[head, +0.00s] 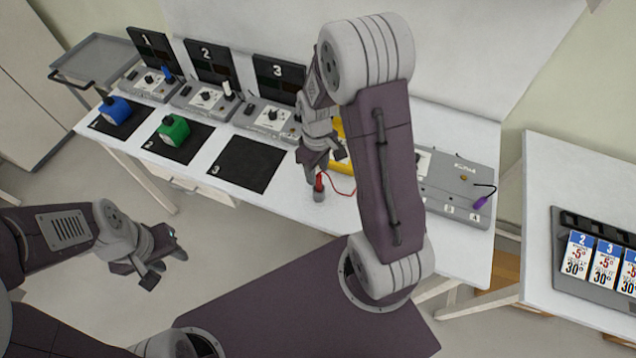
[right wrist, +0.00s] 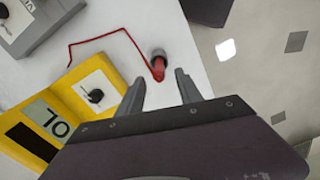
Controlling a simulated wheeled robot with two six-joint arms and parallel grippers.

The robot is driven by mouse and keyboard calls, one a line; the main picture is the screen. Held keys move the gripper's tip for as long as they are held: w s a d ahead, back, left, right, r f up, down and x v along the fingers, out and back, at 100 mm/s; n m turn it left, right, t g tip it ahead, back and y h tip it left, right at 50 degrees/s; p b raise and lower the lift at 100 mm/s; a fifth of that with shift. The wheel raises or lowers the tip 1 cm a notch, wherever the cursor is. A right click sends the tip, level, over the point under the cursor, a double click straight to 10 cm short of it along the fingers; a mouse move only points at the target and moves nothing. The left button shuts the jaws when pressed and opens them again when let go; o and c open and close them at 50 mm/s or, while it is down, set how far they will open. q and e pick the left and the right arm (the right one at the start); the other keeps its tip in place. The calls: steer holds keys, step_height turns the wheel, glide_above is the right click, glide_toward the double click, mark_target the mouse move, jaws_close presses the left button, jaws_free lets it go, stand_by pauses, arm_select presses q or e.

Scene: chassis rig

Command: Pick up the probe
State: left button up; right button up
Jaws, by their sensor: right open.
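The red probe (head: 319,181) stands upright in a small dark round holder (head: 319,196) near the front edge of the white table. A thin red lead runs from it toward a yellow meter (head: 338,132), which my right arm partly hides. In the right wrist view the probe (right wrist: 158,68) lies just beyond and between the fingertips, and the yellow meter (right wrist: 62,122) is at left. My right gripper (head: 322,160) is open and empty, just above the probe; its fingers also show in the wrist view (right wrist: 160,82). My left gripper (head: 140,274) appears open and empty, away from the table.
A blue block (head: 116,109) and a green block (head: 174,130) sit on black mats; the third mat (head: 245,163) is bare. Several grey stations with dark panels stand behind. A grey panel (head: 455,190) with a purple-tipped lead is at right. Another table (head: 545,160) holds number cards.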

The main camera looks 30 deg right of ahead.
mark_target(319, 182)
steer(key=f, duration=0.5)
steer(key=shift+s+d+p, duration=0.15)
steer(key=shift+s+p, duration=0.15)
steer(key=shift+p, duration=0.1)
steer(key=shift+w+f, duration=0.1)
steer(key=shift+f, duration=0.2)
steer(key=shift+r, duration=0.1)
jaws_close()
